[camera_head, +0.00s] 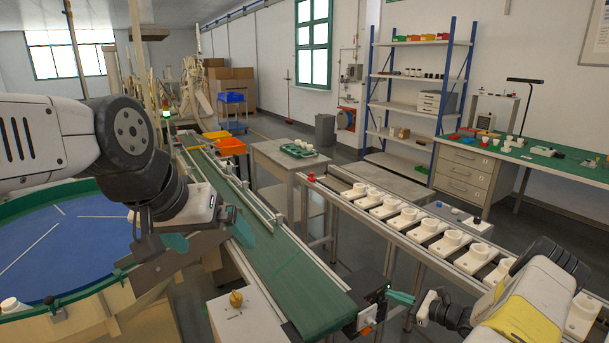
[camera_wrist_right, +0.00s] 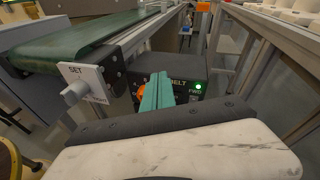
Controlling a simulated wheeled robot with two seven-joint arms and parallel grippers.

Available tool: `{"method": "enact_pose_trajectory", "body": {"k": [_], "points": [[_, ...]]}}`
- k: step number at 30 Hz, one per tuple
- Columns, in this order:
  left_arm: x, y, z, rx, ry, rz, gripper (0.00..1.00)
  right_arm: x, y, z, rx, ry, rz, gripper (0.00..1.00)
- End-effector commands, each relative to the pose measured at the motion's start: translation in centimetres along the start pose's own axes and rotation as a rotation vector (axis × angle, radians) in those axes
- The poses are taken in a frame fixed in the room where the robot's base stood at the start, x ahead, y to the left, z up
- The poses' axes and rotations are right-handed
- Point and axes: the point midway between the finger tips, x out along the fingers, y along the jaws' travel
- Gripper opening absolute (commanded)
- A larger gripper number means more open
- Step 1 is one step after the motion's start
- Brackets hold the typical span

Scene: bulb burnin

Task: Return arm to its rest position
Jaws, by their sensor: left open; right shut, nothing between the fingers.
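My left gripper (camera_head: 156,226) is open and empty at the left of the head view, above the side of the green conveyor belt (camera_head: 262,252). My right gripper (camera_head: 402,297) is shut and empty at the lower right. Its teal fingers also show closed together in the right wrist view (camera_wrist_right: 157,92).
A white SET dial (camera_wrist_right: 78,90) sits at the belt's end. A rail (camera_head: 385,222) with several white sockets runs along the right. A blue round table (camera_head: 60,245) lies at left. A workbench (camera_head: 560,165) and shelf (camera_head: 420,95) stand behind.

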Motion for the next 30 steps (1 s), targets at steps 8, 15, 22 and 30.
{"method": "enact_pose_trajectory", "body": {"k": [8,15,22,30], "points": [[0.0,0.0,0.0,0.0,0.0,0.0,1.0,1.6,1.0,12.4,-0.318,0.076,0.295,0.0],[0.0,0.0,0.0,0.0,0.0,0.0,1.0,1.4,3.8,21.7,-0.591,0.145,0.511,0.0],[0.0,0.0,0.0,0.0,0.0,0.0,1.0,-0.1,7.3,29.7,-0.861,0.213,0.684,0.0],[0.0,0.0,0.0,0.0,0.0,0.0,1.0,-3.3,12.0,37.5,-1.186,0.292,0.839,0.0]]}}
